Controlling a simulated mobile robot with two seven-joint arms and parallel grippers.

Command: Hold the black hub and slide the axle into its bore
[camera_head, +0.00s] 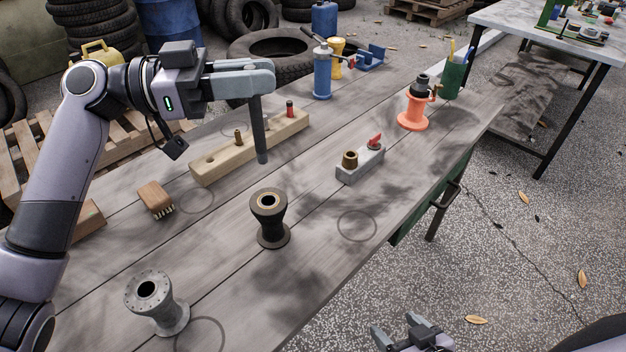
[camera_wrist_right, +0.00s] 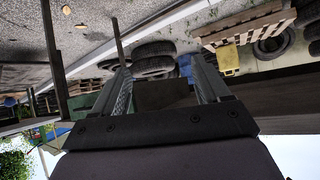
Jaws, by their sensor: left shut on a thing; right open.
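The black hub (camera_head: 269,221) stands upright on the bench near the middle of the head view, with a brass-coloured ring around its open bore. My left gripper (camera_head: 262,84) is shut on the dark grey axle (camera_head: 260,135), which hangs almost upright from the fingers. The axle's lower end appears above the bench, behind the hub in the picture and apart from it. My right gripper (camera_head: 414,335) is open and empty at the bottom edge of the head view, off the bench's front side. In the right wrist view its fingers (camera_wrist_right: 165,85) are spread with nothing between them.
A grey hub (camera_head: 157,303) stands at the front left. A wooden block with pegs (camera_head: 225,160), a brush (camera_head: 156,199), a grey block with a brass bushing (camera_head: 360,163) and an orange spool (camera_head: 412,113) stand around. The bench right of the black hub is bare.

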